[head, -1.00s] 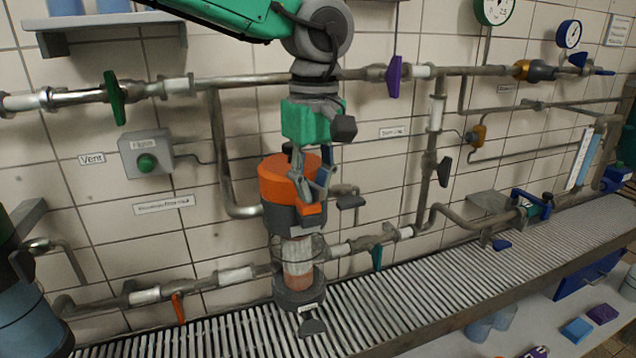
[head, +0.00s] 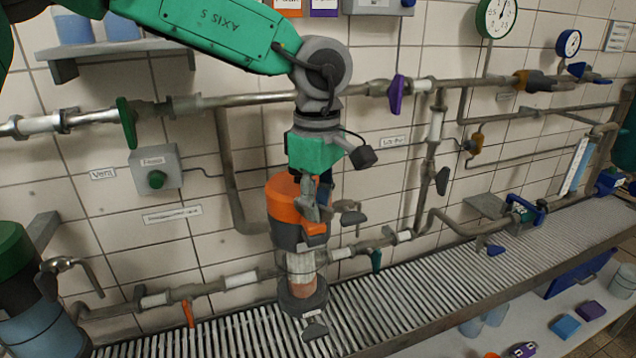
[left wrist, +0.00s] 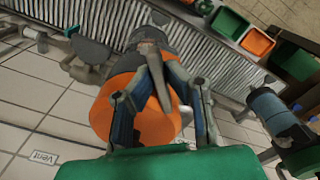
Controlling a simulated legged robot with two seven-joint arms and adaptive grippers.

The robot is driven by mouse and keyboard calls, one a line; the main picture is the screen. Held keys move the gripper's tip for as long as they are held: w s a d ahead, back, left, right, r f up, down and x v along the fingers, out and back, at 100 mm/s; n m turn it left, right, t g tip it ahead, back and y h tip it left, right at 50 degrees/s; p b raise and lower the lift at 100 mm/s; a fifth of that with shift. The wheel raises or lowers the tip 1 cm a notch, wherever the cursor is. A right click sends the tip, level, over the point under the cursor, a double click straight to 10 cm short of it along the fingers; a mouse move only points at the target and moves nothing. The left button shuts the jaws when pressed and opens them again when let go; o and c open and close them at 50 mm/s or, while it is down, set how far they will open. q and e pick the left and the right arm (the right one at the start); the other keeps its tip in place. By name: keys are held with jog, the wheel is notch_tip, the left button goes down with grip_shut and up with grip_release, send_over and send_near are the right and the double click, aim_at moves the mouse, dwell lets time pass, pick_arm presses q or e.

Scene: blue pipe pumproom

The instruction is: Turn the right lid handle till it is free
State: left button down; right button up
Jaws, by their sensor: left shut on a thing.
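The filter housing stands upright by the wall, with an orange lid (head: 284,204) above a dark collar (head: 287,236) and a clear lower bowl (head: 301,274). My left gripper (head: 318,212) points down at the lid's right side. In the left wrist view, a grey tapered lid handle (left wrist: 155,72) lies between the fingers of my left gripper (left wrist: 160,98), over the orange lid (left wrist: 113,118). The gripper is shut on this handle. In the head view the fingers largely hide the handle. An orange block (head: 314,229) shows just below the fingertips. My right gripper is not in view.
A pipe with a green lever (head: 127,123) and a purple lever (head: 396,96) runs behind my left arm. A grey lever (head: 353,217) is close right of the lid. A slatted grating (head: 420,292) lies below.

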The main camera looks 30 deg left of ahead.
pick_arm(q)
jog(key=shift+w+n+p, duration=0.15)
jog(key=shift+n+p, duration=0.4)
jog(key=shift+n, duration=0.25)
jog(key=c, duration=1.6)
grip_release()
